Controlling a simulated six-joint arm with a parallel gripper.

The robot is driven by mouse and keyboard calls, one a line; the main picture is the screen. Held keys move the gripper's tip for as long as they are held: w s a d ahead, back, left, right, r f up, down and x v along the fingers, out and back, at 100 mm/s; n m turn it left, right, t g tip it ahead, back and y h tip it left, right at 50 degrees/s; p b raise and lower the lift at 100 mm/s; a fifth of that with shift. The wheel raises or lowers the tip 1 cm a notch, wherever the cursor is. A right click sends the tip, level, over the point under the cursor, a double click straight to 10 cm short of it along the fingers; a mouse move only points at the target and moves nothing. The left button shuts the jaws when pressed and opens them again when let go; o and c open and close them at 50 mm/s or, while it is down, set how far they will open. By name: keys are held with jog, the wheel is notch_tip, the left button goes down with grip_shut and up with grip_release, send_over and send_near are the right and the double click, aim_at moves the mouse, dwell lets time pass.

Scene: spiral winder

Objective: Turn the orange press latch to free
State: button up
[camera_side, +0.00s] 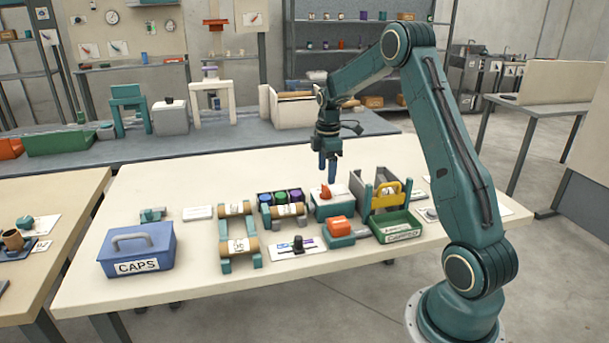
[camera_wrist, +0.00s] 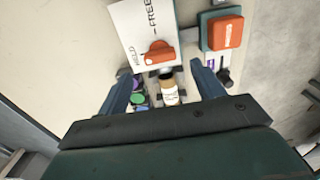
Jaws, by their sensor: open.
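The orange press latch (camera_side: 325,191) sits on top of a white-topped teal box on the table. In the wrist view the orange latch (camera_wrist: 160,54) lies on a white plate (camera_wrist: 142,28) marked HELD and FREE. Its pointed end is toward the left of the plate, and which mark it points at is hard to tell. My gripper (camera_side: 328,181) hangs just above the latch in the side view. In the wrist view its two fingers (camera_wrist: 166,86) are apart with nothing held between them; the latch is beyond their tips.
An orange block on a teal base (camera_side: 340,226) stands in front of the latch box. A yellow-handled frame (camera_side: 384,191) and a green tray (camera_side: 398,226) are to its right. Spools (camera_side: 237,230) and coloured caps (camera_side: 281,196) are to its left. A blue CAPS box (camera_side: 137,250) stands front left.

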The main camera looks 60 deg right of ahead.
aim_at(326, 187)
jog(key=shift+f, duration=2.6)
jog(key=c, duration=1)
